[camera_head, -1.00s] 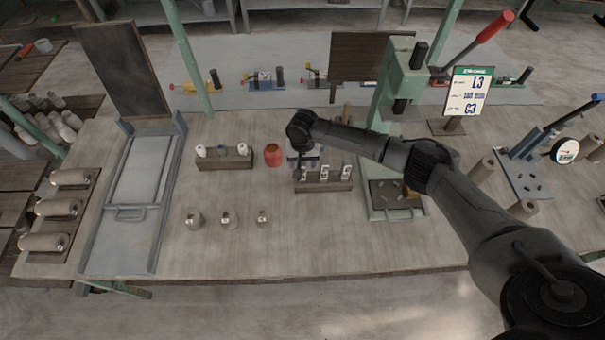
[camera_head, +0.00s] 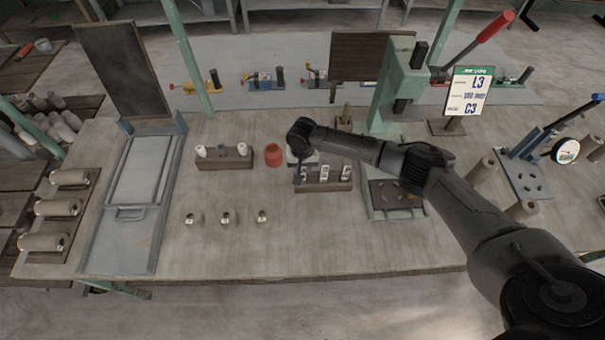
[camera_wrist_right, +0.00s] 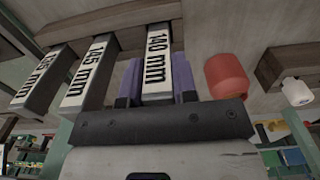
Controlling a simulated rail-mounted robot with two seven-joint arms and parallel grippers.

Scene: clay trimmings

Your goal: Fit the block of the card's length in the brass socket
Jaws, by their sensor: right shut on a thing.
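My right gripper (camera_wrist_right: 157,85) is shut on the block marked 140 mm (camera_wrist_right: 158,42), with one purple finger on each side of it. The 145 mm block (camera_wrist_right: 90,75) stands beside it, and a third block (camera_wrist_right: 42,78) is at the far left, its label hard to read. The blocks are at the wooden rack (camera_head: 325,186), and the held one still lines up with it. The card (camera_head: 467,92) shows L3, a length in mm too blurred to read, and C3. I cannot clearly make out the brass socket; my arm covers part of the press base. My left gripper is not in view.
A green press (camera_head: 402,85) with a red-handled lever stands right of the rack. A red cup (camera_head: 273,155) and another wooden rack (camera_head: 224,162) are to its left. The table's front middle is clear.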

